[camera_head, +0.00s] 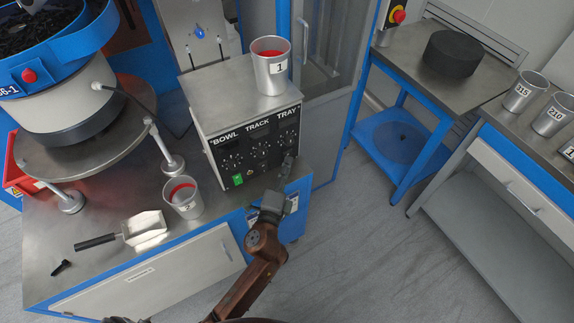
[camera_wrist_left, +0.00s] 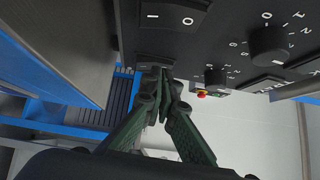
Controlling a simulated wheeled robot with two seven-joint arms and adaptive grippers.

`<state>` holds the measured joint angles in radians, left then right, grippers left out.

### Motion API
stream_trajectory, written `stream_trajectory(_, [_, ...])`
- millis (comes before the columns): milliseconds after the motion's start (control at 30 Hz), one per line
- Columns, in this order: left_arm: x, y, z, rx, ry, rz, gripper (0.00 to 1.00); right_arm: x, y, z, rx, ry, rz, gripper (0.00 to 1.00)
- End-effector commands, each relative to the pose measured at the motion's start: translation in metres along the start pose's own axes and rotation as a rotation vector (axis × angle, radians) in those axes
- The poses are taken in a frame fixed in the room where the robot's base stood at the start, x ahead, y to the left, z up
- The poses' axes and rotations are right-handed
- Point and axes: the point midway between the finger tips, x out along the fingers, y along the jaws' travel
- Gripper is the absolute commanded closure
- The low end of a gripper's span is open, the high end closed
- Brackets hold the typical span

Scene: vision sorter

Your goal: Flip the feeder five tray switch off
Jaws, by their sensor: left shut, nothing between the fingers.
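The feeder control box (camera_head: 245,140) stands on the steel bench, its dark front panel lettered BOWL, TRACK and TRAY above rows of knobs and switches. My left gripper (camera_head: 289,160) is at the panel's lower right, under the TRAY column, and hides part of it. In the left wrist view my left gripper (camera_wrist_left: 163,78) is shut and empty. Its fingertips are right at a dark rocker switch (camera_wrist_left: 155,60) on the panel, near I and O marks; I cannot tell if they touch or which way the rocker is tilted. My right gripper is not in view.
A numbered metal cup (camera_head: 270,75) stands on the box; another cup (camera_head: 183,198) and a scoop (camera_head: 145,228) are on the bench to the left. A bowl feeder (camera_head: 65,115) stands at far left. A knob (camera_wrist_left: 268,45) is beside the switch. Open floor lies right.

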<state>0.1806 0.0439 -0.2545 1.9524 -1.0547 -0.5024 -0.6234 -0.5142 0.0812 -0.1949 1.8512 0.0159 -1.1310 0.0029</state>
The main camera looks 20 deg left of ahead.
Motion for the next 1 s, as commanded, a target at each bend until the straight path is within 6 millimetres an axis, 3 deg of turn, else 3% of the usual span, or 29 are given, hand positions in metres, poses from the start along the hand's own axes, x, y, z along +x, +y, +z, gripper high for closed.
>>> stream_trajectory(233, [-0.021, -0.009, -0.028, -0.006, 0.000, -0.001, 1.00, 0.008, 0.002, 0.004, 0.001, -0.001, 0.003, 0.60])
stream_trajectory(400, [-0.060, -0.015, -0.027, -0.003, 0.001, 0.001, 1.00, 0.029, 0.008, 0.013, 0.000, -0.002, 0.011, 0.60])
stream_trajectory(633, [-0.100, -0.019, -0.027, -0.002, 0.003, 0.000, 1.00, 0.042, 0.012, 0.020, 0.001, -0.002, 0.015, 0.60])
stream_trajectory(800, [-0.115, -0.021, -0.028, -0.003, 0.004, -0.001, 1.00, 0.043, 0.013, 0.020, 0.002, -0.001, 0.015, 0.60])
stream_trajectory(1000, [-0.119, -0.022, -0.027, -0.001, 0.002, -0.003, 1.00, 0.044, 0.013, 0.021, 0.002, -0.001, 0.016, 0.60])
